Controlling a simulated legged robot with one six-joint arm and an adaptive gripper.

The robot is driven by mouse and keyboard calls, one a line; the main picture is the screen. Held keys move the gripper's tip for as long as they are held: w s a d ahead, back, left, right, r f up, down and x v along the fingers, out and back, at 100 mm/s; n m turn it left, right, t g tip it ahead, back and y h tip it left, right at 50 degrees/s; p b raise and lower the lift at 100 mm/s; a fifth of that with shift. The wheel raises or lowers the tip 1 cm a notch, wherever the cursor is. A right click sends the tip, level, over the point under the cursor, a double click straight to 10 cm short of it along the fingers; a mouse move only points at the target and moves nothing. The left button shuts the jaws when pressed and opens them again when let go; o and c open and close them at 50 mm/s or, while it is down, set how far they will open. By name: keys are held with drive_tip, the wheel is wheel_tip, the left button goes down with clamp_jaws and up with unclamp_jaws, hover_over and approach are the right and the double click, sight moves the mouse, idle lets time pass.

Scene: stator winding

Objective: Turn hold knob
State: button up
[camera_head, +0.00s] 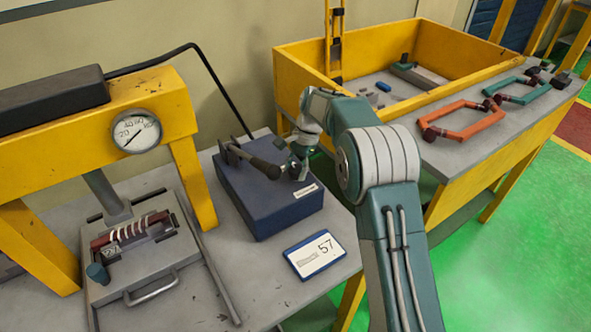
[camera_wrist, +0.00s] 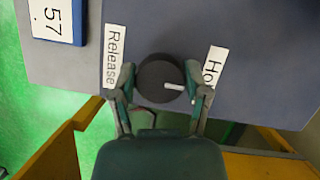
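The hold knob (camera_wrist: 152,78) is a round, dark knob on the blue box. Its white pointer points right, toward a partly hidden label starting "Ho" (camera_wrist: 212,68). A "Release" label (camera_wrist: 113,55) lies to its left. My gripper (camera_wrist: 160,84) has one finger on each side of the knob, and both fingertips appear to touch its edge. In the head view, my gripper (camera_head: 300,160) is at the right side of the blue box (camera_head: 262,195), and the knob is hidden there.
A black lever (camera_head: 250,160) lies across the box top. A yellow press with a gauge (camera_head: 136,131) stands at left. A yellow-walled bin (camera_head: 380,40) and orange (camera_head: 465,122) and green frames stand at right.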

drive_tip(key=o, duration=0.4)
drive_tip(key=shift+a, duration=0.15)
drive_tip(key=shift+w+r, duration=0.15)
drive_tip(key=shift+r, duration=0.15)
drive_tip(key=v, duration=1.1)
drive_tip(key=shift+w, duration=0.15)
drive_tip(key=shift+r, duration=0.15)
